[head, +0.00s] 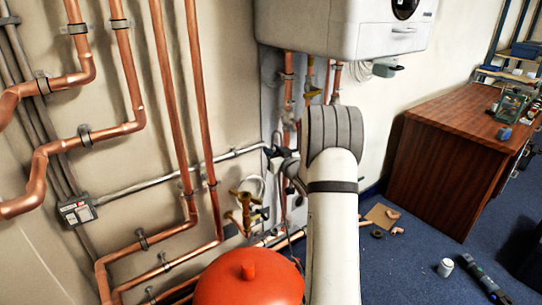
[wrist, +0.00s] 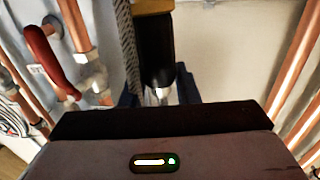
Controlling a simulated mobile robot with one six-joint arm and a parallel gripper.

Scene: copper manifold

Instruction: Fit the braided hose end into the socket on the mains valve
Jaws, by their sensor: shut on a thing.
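In the wrist view my gripper (wrist: 158,88) shows dark blue fingers on either side of a black sleeve (wrist: 155,50) with a silvery tip. I take this for the hose end; the grip itself is partly hidden by my gripper body. A brass-coloured collar (wrist: 150,6) sits at its top. Grey braided hose (wrist: 125,35) runs down just left of it. In the head view my gripper (head: 278,165) is small and dark, by the wall pipes below the boiler. A brass valve (head: 245,208), possibly the mains valve, stands lower left. I cannot make out its socket.
A red lever (wrist: 42,50) and copper pipes flank my gripper in the wrist view. A white boiler (head: 345,25) hangs above. A red-orange vessel (head: 250,280) stands in front of the lower pipes. A wooden desk (head: 450,150) is at right; small items lie on the blue floor.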

